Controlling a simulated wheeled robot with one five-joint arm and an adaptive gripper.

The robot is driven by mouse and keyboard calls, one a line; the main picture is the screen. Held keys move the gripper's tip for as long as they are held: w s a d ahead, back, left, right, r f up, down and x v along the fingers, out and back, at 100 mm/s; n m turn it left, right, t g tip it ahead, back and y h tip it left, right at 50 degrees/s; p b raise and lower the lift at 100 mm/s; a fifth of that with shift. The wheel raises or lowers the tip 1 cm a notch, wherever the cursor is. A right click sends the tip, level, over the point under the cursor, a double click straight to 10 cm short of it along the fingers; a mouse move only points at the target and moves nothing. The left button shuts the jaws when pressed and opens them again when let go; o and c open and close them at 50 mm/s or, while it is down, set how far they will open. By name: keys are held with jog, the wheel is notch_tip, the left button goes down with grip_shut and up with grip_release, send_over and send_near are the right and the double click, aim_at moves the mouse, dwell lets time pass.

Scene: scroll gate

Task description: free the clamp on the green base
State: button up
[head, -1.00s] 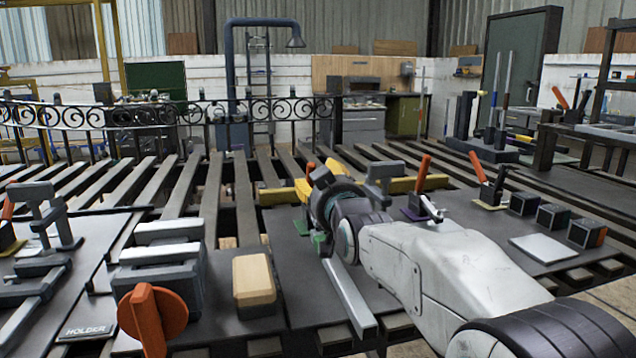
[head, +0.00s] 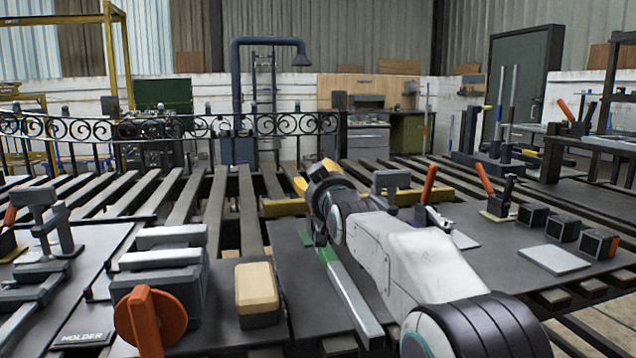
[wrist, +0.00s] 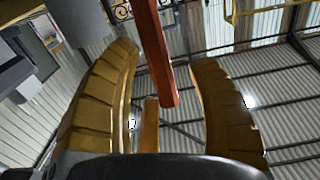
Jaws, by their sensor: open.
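The green base (head: 327,254) lies on the dark table beside a long grey bar (head: 350,290), mostly hidden behind my wrist in the head view. In the wrist view a red-orange clamp handle (wrist: 155,60) stands between the two yellow fingers of my gripper (wrist: 166,56). The fingers are spread, with a visible gap on the right side of the handle. Contact on the left side cannot be told. In the head view my gripper (head: 301,186) is mostly hidden by my own wrist. The clamp's jaw and any part it presses are hidden.
A clamp with an orange handle (head: 429,183) stands right of my wrist, and another orange-handled clamp (head: 484,179) stands farther right. Dark blocks (head: 566,229) and a pale plate (head: 553,260) lie right. A vise with an orange knob (head: 150,318) and a tan-topped block (head: 257,288) stand left.

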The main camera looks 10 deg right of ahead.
jog(key=shift+w, duration=0.15)
grip_shut()
dwell(0.6)
